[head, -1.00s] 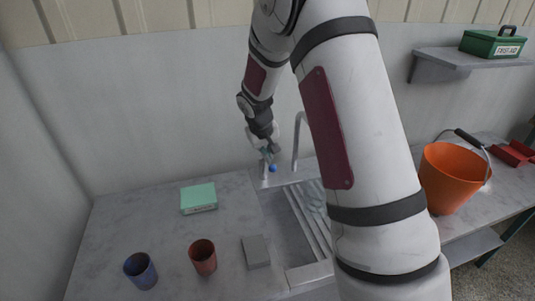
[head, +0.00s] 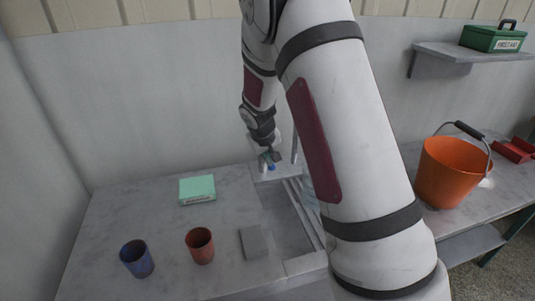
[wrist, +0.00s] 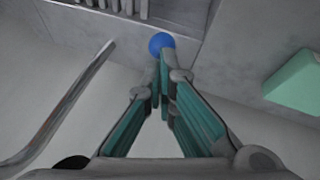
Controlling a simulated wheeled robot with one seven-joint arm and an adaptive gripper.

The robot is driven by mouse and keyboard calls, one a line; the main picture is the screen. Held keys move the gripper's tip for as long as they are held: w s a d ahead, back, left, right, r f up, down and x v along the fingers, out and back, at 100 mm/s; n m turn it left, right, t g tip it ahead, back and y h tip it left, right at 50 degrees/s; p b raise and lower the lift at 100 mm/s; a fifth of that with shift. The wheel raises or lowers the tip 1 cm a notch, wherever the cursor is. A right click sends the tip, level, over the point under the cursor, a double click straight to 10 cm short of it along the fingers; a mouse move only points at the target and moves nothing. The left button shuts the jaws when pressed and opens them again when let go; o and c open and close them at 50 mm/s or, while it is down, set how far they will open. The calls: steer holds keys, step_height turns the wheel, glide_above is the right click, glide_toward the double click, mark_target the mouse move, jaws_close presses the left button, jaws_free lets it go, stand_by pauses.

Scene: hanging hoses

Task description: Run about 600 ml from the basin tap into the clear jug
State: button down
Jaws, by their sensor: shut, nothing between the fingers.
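The tap's bent metal spout (head: 295,150) stands behind the basin (head: 288,222), mostly covered by my arm; the spout also crosses the left of the wrist view (wrist: 62,105). A round blue knob (head: 271,167) sits at the basin's back-left corner. My gripper (head: 269,158) is shut and empty, pointing down at the knob. In the wrist view its closed fingertips (wrist: 163,62) lie right at the edge of the blue knob (wrist: 161,43); I cannot tell whether they touch. What seems to be the clear jug (head: 309,190) stands in the basin below the spout, largely hidden by my arm, its water level unreadable.
A mint-green box (head: 197,189), a blue cup (head: 137,258), a red-brown cup (head: 200,245) and a grey block (head: 253,242) stand on the counter left of the basin. An orange bucket (head: 452,175) stands to the right.

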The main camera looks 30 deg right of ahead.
steer(key=shift+s+f+b, duration=0.2)
steer(key=shift+f+b, duration=0.05)
steer(key=shift+f, duration=0.45)
steer(key=shift+s+f+b, duration=0.15)
steer(key=shift+f+b, duration=0.05)
steer(key=shift+f, duration=0.45)
stand_by(6.7)
